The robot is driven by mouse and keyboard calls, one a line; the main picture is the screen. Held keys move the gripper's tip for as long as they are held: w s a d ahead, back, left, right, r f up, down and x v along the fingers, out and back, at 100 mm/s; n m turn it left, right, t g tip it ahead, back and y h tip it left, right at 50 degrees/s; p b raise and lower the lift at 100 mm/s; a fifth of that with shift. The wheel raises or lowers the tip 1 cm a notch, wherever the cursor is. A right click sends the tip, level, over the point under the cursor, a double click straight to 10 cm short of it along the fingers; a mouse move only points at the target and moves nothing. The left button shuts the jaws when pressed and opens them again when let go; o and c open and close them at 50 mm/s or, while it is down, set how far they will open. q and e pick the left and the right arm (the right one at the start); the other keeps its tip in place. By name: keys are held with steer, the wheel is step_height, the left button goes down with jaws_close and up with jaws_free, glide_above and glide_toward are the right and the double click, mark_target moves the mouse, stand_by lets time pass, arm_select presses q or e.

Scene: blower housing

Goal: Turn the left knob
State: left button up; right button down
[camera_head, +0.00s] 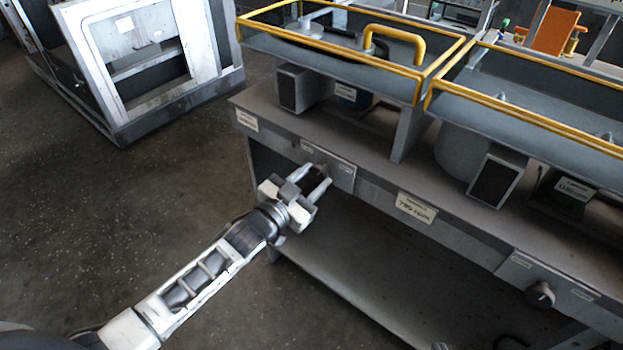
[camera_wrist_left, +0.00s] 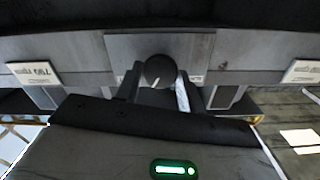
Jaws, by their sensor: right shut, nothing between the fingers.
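The left knob (camera_wrist_left: 159,71) is a dark round knob with a white pointer line, on a grey plate (camera_wrist_left: 195,48) on the bench's front edge. The plate (camera_head: 341,174) also shows in the head view, where the knob is mostly hidden by my gripper. My left gripper (camera_head: 318,177) is in front of the plate with its fingers apart. In the left wrist view the fingers (camera_wrist_left: 158,88) lie on either side of the knob; I cannot tell whether they touch it. My right gripper is not in view.
A second knob (camera_head: 540,294) sits on another plate at the lower right. A label (camera_head: 416,207) is between the plates. Yellow-railed grey housings (camera_head: 330,50) stand above the bench. A lower shelf (camera_head: 350,270) is under it. Open floor (camera_head: 120,210) lies to the left.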

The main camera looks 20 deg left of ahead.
arm_select(q)
steer(key=shift+r+n+p, duration=0.1)
steer(key=shift+n+p, duration=0.4)
steer(key=shift+n, duration=0.3)
steer(key=shift+n+p, duration=0.3)
steer(key=shift+n, duration=1.6)
steer(key=o, duration=1)
steer(key=shift+c, duration=0.2)
